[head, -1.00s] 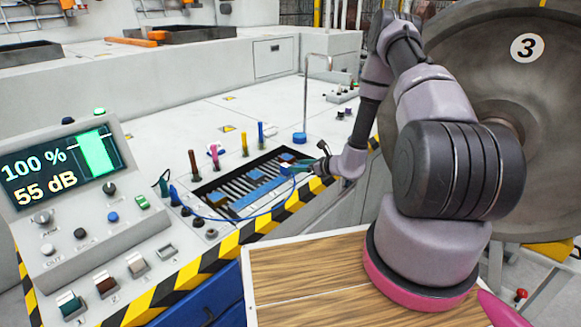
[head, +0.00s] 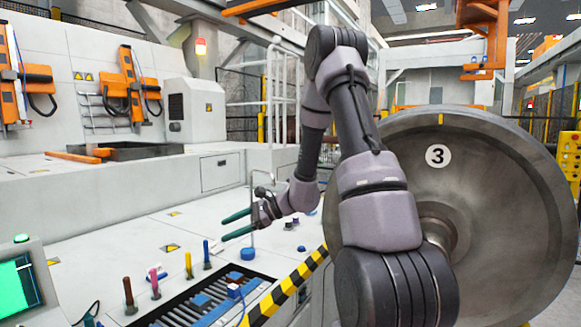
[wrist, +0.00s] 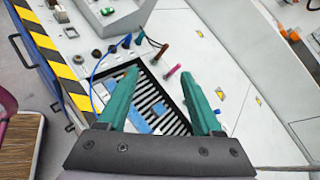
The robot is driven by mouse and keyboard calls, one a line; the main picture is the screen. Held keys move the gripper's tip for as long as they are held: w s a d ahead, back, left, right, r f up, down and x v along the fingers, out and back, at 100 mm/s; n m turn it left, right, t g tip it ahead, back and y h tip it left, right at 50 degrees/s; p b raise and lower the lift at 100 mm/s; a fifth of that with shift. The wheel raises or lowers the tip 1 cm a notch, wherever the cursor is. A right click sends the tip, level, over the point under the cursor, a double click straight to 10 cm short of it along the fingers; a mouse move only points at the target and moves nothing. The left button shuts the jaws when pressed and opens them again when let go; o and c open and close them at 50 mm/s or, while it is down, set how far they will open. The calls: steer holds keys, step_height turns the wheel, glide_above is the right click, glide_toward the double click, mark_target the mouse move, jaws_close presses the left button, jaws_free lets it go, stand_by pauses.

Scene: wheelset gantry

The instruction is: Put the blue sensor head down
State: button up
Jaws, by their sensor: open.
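The blue sensor head (head: 234,291) rests on the dark slatted tray (head: 204,301) in the console top, with its thin cable running down from it. My gripper (head: 237,226) is open and empty, up above and behind the tray, clear of the sensor head. In the wrist view my two teal fingers (wrist: 162,80) stand wide apart with the slatted tray (wrist: 170,122) below them. The blue cable (wrist: 92,72) runs to the tray's left side there; the left finger hides part of that area, so the head is not clear.
Several coloured pegs (head: 188,265) stand along the tray's left edge. A large wheel marked 3 (head: 500,200) fills the right. The white console top (head: 110,240) is mostly free on the left.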

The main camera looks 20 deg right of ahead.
steer(key=s+r+n+g+h, duration=0.2)
steer(key=s+r+n+h, duration=0.2)
steer(key=s+r+n, duration=0.7)
steer(key=s+d+r+n+t+h, duration=0.1)
steer(key=s+d+r+t+h, duration=0.1)
steer(key=s, duration=0.5)
steer(key=s+d+r+n+t+h, duration=0.1)
steer(key=s+d+r+t+h, duration=0.1)
steer(key=s+d+r+h, duration=0.2)
steer(key=d+v, duration=0.1)
steer(key=v, duration=0.5)
